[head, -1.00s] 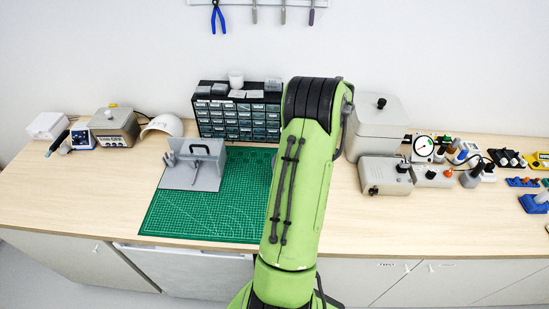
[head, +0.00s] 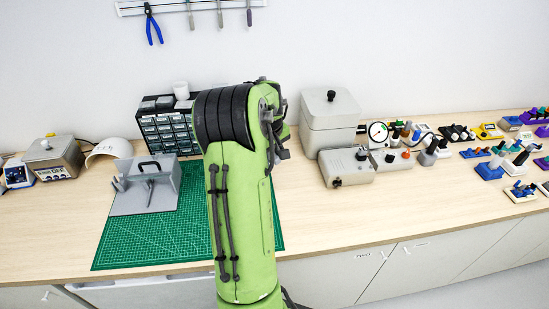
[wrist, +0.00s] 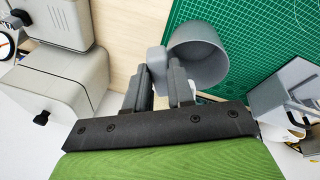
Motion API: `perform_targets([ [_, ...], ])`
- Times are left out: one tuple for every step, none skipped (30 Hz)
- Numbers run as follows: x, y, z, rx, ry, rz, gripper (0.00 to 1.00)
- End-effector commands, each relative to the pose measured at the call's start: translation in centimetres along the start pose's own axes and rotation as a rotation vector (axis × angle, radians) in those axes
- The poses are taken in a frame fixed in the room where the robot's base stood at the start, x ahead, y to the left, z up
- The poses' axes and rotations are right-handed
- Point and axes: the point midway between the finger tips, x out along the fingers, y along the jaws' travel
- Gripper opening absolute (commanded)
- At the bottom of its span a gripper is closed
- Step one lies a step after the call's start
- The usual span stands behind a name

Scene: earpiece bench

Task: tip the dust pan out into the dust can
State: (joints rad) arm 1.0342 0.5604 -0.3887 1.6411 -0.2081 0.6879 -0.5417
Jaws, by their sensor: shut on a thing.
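In the wrist view my gripper (wrist: 157,78) is shut on the tab handle of a round grey cup-shaped pan (wrist: 199,58), which I take as the dust pan. The pan is to the right of the fingers, over the bench top and the edge of the green mat. Whether anything lies in it I cannot tell. In the head view my arm hides the gripper and pan.
A grey tool holder (head: 165,186) stands on the green mat (head: 130,243). A drawer cabinet (head: 165,128) is behind it. A smaller grey box (head: 346,168) and several small devices stand to the right. The front right of the bench is clear.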

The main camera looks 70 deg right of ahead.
Motion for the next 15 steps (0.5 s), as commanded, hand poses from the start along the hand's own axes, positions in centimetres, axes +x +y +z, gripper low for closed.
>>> perform_targets([
  [0.7,-0.4,0.0,-0.007,0.001,0.021,0.0],
  [0.7,-0.4,0.1,-0.008,0.001,0.034,0.0],
  [0.8,-0.6,0.1,-0.012,0.001,0.051,0.0],
  [0.8,-0.6,0.1,-0.014,0.0,0.064,0.0],
  [0.8,-0.7,0.1,-0.016,0.001,0.077,0.0],
  [0.9,-0.8,0.1,-0.019,0.001,0.095,0.0],
  [1.0,-0.9,0.1,-0.023,0.001,0.109,0.0],
  [1.1,-1.0,0.1,-0.026,0.001,0.125,0.0],
  [1.1,-1.1,0.1,-0.029,0.001,0.146,0.0],
  [1.2,-1.2,0.1,-0.032,0.001,0.16,0.0],
  [1.2,-1.3,0.1,-0.035,0.001,0.175,0.0],
  [1.3,-1.3,0.2,-0.039,0.001,0.197,0.0],
  [1.4,-1.5,0.2,-0.043,0.001,0.214,0.0],
  [1.5,-1.6,0.2,-0.047,0.001,0.232,0.0],
  [1.6,-1.8,0.2,-0.051,0.001,0.257,0.0],
])
